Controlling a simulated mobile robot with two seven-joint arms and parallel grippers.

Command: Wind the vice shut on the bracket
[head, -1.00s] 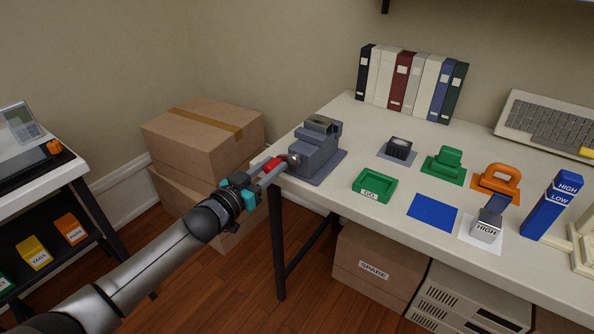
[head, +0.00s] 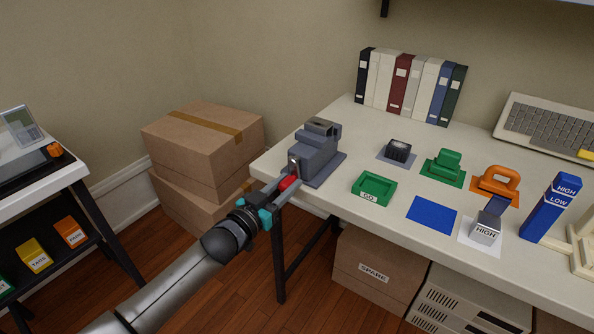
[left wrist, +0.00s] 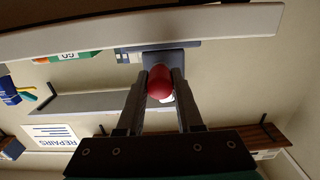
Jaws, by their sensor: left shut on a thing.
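The blue-grey vice (head: 315,155) stands on its base plate at the left front corner of the white table. A darker grey piece (head: 322,127) shows at the top between its jaws, perhaps the bracket; I cannot tell how tightly it sits. The vice's red handle knob (head: 289,183) is at its front, over the table edge. My left gripper (head: 285,185) is shut on this knob. In the left wrist view the red knob (left wrist: 160,83) is between both fingers, with the vice (left wrist: 158,59) behind it. My right gripper is not in view.
Binders (head: 410,85) stand at the back. Cardboard boxes (head: 205,140) are stacked left of the table.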

